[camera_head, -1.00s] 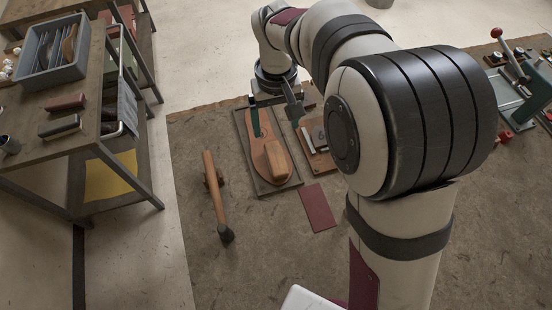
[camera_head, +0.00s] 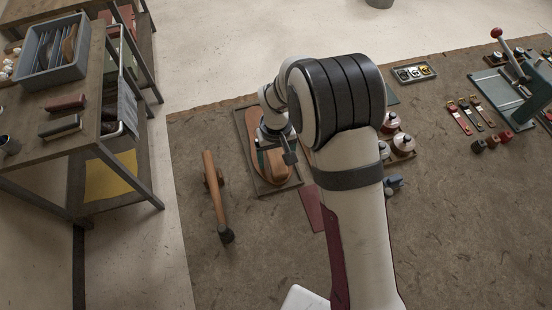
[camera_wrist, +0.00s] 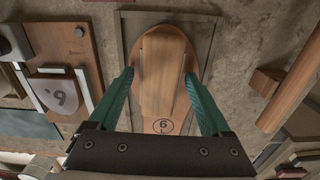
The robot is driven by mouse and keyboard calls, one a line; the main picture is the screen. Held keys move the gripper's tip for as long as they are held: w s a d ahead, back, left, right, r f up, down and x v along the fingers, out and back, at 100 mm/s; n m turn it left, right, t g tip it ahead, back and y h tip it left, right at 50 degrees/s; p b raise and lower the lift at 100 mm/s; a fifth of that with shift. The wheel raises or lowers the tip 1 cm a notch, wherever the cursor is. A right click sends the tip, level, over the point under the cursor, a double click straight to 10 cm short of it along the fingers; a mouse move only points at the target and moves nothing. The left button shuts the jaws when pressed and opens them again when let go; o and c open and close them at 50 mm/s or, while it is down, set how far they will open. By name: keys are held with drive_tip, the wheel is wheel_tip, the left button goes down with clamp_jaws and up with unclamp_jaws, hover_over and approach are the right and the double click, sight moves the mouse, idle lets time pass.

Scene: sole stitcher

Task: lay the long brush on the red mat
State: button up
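A long wooden handle with a dark head (camera_head: 216,200) lies left of the tray, propped on a small block; I take it as the long brush, though its bristles are not clear. Its handle shows at the right in the wrist view (camera_wrist: 292,82). The red mat (camera_head: 311,210) lies right of the tray's near end, partly hidden by my arm. My gripper (camera_wrist: 158,76) is open above the tray, its green fingers either side of a raised wooden block (camera_wrist: 163,75) on a sole-shaped board marked 6 L. Contact cannot be told.
The shallow tray (camera_head: 294,186) surrounds the sole-shaped board. A wooden plate marked 9 (camera_wrist: 66,50) is beside it. A cart (camera_head: 85,145) stands at left; spools (camera_head: 402,145) and a green press (camera_head: 520,100) are right. The near mat area is clear.

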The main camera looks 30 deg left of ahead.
sight(276, 158)
clamp_jaws()
drive_tip(key=shift+r, duration=0.2)
wheel_tip(276, 158, up, 4)
drive_tip(key=shift+f, duration=0.1)
drive_tip(key=w+d+r, duration=0.2)
drive_tip(key=d+r, duration=0.5)
drive_tip(key=d, duration=0.5)
drive_tip(key=s+d+f, duration=0.1)
drive_tip(key=s+d, duration=0.7)
drive_tip(key=d, duration=0.5)
drive_tip(key=shift+n, duration=0.3)
drive_tip(key=a+f, duration=0.2)
drive_tip(key=a, duration=0.1)
drive_tip(key=a+f, duration=0.2)
drive_tip(key=a, duration=0.2)
drive_tip(key=a+f, duration=0.3)
drive_tip(key=shift+w+a, duration=0.25)
drive_tip(key=shift+a, duration=0.05)
drive_tip(key=shift+a+f, duration=0.1)
drive_tip(key=shift+f, duration=1.9)
